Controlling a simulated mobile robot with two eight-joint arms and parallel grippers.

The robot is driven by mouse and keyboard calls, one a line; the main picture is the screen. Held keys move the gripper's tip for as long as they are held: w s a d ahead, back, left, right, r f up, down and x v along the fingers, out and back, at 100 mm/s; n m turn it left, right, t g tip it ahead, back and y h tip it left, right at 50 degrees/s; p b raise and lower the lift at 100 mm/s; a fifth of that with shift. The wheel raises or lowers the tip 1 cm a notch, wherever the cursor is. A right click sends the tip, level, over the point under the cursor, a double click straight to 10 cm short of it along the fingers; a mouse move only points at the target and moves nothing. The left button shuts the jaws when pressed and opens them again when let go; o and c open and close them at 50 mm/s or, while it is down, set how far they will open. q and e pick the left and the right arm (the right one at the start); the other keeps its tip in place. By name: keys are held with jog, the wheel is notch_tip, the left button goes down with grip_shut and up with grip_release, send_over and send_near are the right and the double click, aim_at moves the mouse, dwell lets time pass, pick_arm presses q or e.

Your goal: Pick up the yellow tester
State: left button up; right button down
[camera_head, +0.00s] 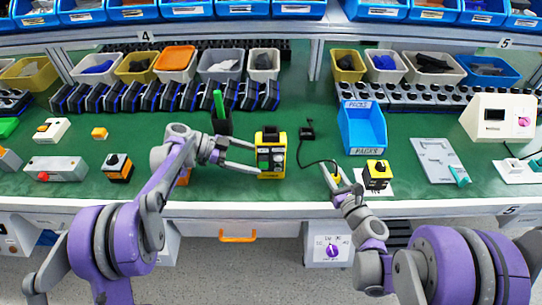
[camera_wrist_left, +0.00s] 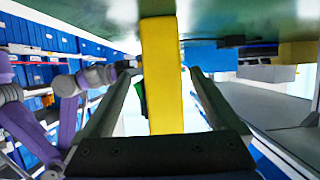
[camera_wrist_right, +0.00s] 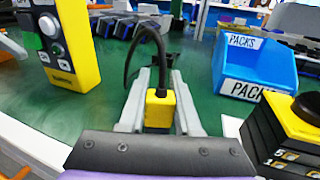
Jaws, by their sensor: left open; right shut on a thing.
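The yellow tester (camera_head: 271,160), with a dark screen, knob and buttons, stands upright on the green mat near the middle. It also shows at the left of the right wrist view (camera_wrist_right: 75,50). My left gripper (camera_head: 254,160) is open at the tester's left side. In the left wrist view the tester's yellow body (camera_wrist_left: 160,75) lies between the two spread fingers, with visible gaps beside it. My right gripper (camera_head: 334,175) is shut on a yellow plug (camera_wrist_right: 159,108) with a black cable, above the mat to the right of the tester.
A black socket (camera_head: 307,132) lies behind the cable. A blue PACKS bin (camera_head: 361,127) and a yellow-black rotary switch (camera_head: 377,175) stand to the right. A black holder with a green pen (camera_head: 220,110) is behind the left gripper. Bins line the back.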

aim_at(271, 164)
pick_arm(q)
jog(key=x, duration=0.6)
jog(key=shift+w+d+f, duration=0.1)
jog(key=shift+w+f, duration=0.1)
jog(key=shift+f, duration=0.3)
grip_shut()
